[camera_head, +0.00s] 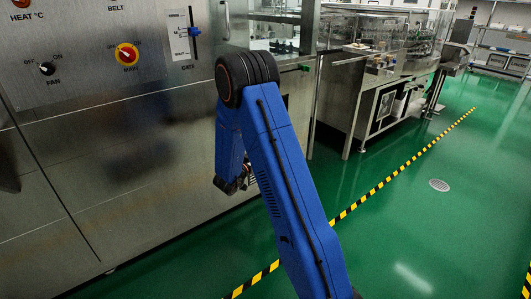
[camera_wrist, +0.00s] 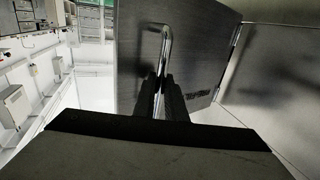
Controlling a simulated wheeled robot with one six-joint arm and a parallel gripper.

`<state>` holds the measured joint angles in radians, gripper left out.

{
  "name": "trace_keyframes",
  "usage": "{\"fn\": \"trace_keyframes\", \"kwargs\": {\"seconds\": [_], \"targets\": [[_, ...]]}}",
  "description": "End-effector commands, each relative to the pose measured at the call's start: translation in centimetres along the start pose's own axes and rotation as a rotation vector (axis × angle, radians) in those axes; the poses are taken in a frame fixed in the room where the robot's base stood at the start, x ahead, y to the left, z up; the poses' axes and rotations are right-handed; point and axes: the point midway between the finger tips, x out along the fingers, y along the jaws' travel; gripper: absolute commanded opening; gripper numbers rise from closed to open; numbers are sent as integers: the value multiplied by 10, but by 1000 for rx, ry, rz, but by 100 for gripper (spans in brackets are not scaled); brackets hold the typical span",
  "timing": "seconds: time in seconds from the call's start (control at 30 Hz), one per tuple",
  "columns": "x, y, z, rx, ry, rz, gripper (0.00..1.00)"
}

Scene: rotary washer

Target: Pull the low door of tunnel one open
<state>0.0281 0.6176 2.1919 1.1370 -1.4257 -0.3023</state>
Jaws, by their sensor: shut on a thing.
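The low door (camera_wrist: 195,50) is a brushed metal panel in the wrist view, with hinges along its right edge and a small dark label near its lower right corner. It stands at an angle to the metal wall on its right, so it looks partly open. A bent bar handle (camera_wrist: 166,40) is on its face. My gripper (camera_wrist: 163,84) is shut on the handle's lower part, with a dark finger on each side. In the head view my blue arm hides the door and most of the gripper.
The washer's metal front (camera_head: 120,170) fills the left of the head view, with a red and yellow main switch (camera_head: 127,54) and a gate lever (camera_head: 194,32). A metal bench (camera_head: 375,100) stands beyond. Green floor (camera_head: 440,230) at the right is clear, crossed by a striped line.

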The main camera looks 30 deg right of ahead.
Motion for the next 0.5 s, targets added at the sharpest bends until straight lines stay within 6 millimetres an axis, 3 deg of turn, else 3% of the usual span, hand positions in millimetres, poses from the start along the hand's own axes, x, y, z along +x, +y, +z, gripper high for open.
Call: {"fn": "trace_keyframes", "kwargs": {"seconds": [0.27,0.3,0.37,0.5], "targets": [[1,-5,-3,6,5,-7,0],[1,-5,-3,6,5,-7,18],[1,-4,-3,5,5,-6,29],[1,-2,-2,4,3,-4,29]]}}
